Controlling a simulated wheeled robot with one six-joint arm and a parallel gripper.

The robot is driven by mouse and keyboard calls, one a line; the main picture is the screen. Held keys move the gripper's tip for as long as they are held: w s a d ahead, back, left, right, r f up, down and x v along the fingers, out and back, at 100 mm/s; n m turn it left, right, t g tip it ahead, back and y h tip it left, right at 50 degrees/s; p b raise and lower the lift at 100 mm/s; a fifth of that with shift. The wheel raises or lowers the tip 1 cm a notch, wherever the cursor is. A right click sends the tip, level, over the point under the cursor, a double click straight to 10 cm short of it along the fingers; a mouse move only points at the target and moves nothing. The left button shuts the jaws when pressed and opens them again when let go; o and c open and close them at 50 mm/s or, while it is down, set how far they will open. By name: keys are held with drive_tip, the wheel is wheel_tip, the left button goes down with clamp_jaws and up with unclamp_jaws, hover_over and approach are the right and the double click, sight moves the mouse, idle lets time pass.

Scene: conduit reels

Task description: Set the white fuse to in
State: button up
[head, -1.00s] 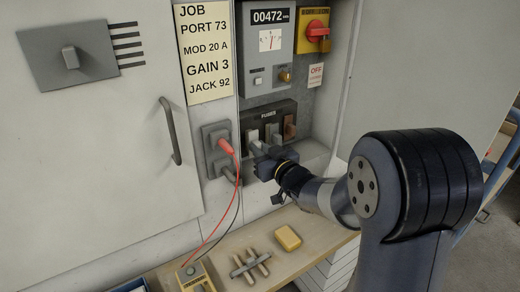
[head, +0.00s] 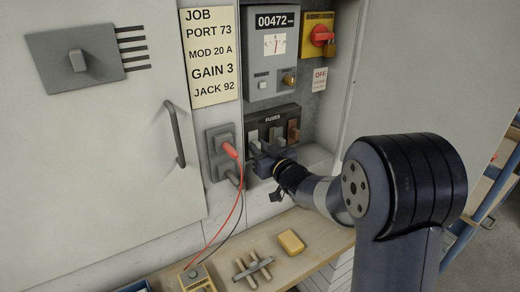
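The black fuse block (head: 272,117), labelled FUSES, sits on the panel below the meter. It carries a white fuse (head: 253,135) at the left, a grey one (head: 275,134) in the middle and a brown one (head: 294,130) at the right. My gripper (head: 258,152) is at the lower part of the block, by the white and grey fuses. Its fingertips are small and partly hidden, so I cannot tell whether they are open or touching a fuse.
A socket plate (head: 212,139) with a red plug (head: 229,150) and hanging leads is left of the fuses. A meter box (head: 269,75) and red rotary switch (head: 322,36) are above. A shelf (head: 222,268) below holds a yellow block (head: 291,243) and a small rack (head: 253,269).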

drive_tip(key=shift+o, duration=1)
drive_tip(key=shift+a, duration=0.3)
drive_tip(key=v, duration=1.1)
drive_tip(key=shift+p, duration=0.4)
drive_tip(key=shift+w, duration=0.15)
drive_tip(key=shift+b+x, duration=0.35)
drive_tip(key=shift+x, duration=3.55)
drive_tip(key=shift+w, duration=0.15)
